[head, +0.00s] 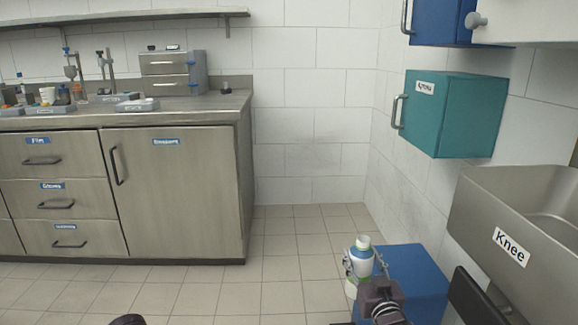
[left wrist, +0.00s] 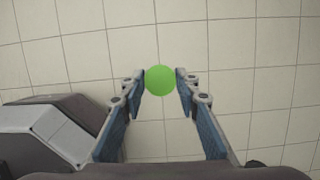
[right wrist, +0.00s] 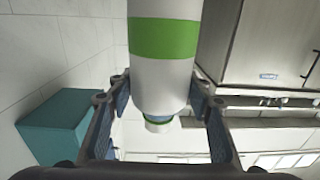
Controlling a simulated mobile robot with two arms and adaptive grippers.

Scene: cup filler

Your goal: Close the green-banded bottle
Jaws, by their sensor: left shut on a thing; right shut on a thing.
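The green-banded bottle (head: 362,266) is white and upright in the lower right of the head view. My right gripper (head: 360,263) is shut around its body. The right wrist view shows the bottle's white body (right wrist: 161,82) between the fingers, with a broad green band and a narrow neck end that has a thin blue-green ring. My left gripper (left wrist: 160,82) shows in the left wrist view, shut on a round green cap (left wrist: 160,80) held above the floor. The left gripper and the cap are not seen in the head view.
A blue box-like unit (head: 420,275) stands beside the bottle. A steel sink marked Knee (head: 500,220) is at the right, below a teal wall cabinet (head: 455,115). A steel counter (head: 180,190) stands at the left. The tiled floor (head: 280,250) between is clear.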

